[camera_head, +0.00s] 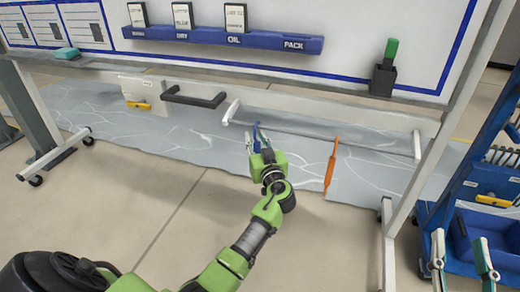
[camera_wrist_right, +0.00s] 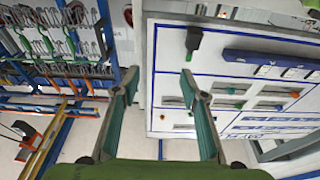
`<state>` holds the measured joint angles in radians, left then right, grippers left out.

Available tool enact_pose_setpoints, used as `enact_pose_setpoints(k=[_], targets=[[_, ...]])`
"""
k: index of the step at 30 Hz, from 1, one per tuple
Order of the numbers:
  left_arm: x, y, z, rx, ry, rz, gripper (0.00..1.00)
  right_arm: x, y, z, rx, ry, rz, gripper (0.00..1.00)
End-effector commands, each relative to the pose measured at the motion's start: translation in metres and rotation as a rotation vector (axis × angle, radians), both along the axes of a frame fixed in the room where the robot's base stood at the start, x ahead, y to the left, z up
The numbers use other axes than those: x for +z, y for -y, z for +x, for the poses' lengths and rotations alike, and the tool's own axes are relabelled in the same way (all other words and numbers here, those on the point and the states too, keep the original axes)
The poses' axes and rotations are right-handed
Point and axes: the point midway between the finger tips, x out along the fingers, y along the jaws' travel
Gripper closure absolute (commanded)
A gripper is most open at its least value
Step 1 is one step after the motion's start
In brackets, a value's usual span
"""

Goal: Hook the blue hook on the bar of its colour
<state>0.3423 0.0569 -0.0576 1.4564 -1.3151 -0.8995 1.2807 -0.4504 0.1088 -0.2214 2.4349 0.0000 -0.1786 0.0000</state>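The blue hook (camera_head: 257,131) is small in the head view, at the fingertips of my left gripper (camera_head: 256,141). The gripper appears closed around it, though its body partly hides the grasp. The hook is at the left part of a long thin grey bar (camera_head: 300,133); I cannot tell whether it touches the bar.
A blue rack (camera_head: 470,160) stands at the right behind a white post (camera_head: 440,130); the wrist view shows a rack with many hanging hooks (camera_wrist_right: 65,45). Floor in front is clear.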

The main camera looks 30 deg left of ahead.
Motion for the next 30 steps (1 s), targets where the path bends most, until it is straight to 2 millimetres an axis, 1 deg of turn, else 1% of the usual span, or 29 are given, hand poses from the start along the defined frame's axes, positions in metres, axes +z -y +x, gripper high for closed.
enact_pose_setpoints(k=[3,6,14,15,17,18,30], targets=[[-0.0004,-0.0086,0.0076,0.000,0.000,0.000,0.77,0.0060,-0.0006,-0.0012,0.002,0.030,0.008,0.60],[-0.0006,-0.0118,0.0105,0.000,0.000,-0.001,0.77,0.0092,-0.0008,-0.0019,0.002,0.044,0.011,0.60],[-0.0002,-0.0128,0.0115,0.000,0.000,-0.001,0.77,0.0103,-0.0008,-0.0022,0.002,0.048,0.014,0.60],[-0.0003,-0.0128,0.0115,0.000,0.000,-0.001,0.80,0.0103,-0.0008,-0.0022,0.002,0.048,0.014,0.60],[-0.0003,-0.0128,0.0114,0.000,0.000,-0.001,0.95,0.0103,-0.0007,-0.0022,0.002,0.048,0.014,0.60],[-0.0004,-0.0127,0.0114,0.000,0.000,-0.001,1.00,0.0102,-0.0007,-0.0021,0.002,0.047,0.012,0.60],[-0.0008,-0.0125,0.0112,0.000,-0.001,-0.001,1.00,0.0101,-0.0005,-0.0021,0.002,0.047,0.012,0.60]])
